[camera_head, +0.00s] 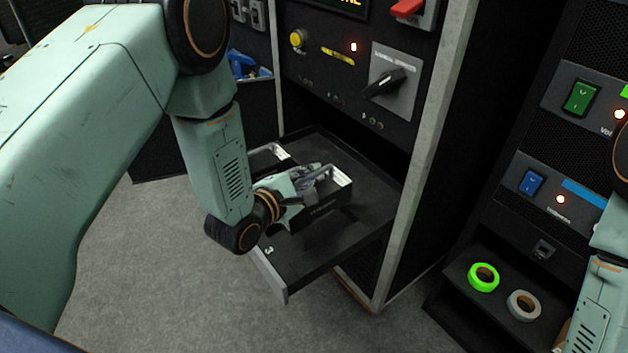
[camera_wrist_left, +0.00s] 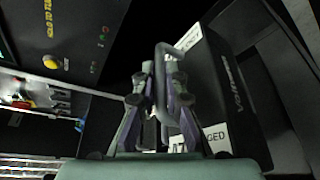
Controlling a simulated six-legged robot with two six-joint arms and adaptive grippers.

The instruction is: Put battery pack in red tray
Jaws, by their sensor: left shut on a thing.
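The battery pack (camera_head: 322,208) is a black box with pale lettering on its side and white labels on top. It is in or just over a pulled-out black drawer (camera_head: 360,232) marked 3; I cannot tell whether it touches the drawer floor. My left gripper (camera_head: 308,180) is shut on the pack's handle from the left side. In the left wrist view the fingers close around the grey handle (camera_wrist_left: 165,85), with the pack (camera_wrist_left: 222,85) to the right. My right gripper is out of view; only part of that arm shows at the right edge. I see no red tray.
The cabinet panel above the drawer has a black rotary switch (camera_head: 384,82), a yellow button (camera_head: 297,38) and a red lever (camera_head: 407,8). A metal cabinet post (camera_head: 425,150) stands right of the drawer. Green tape (camera_head: 484,277) and grey tape (camera_head: 523,305) lie on a right shelf. Carpet in front is clear.

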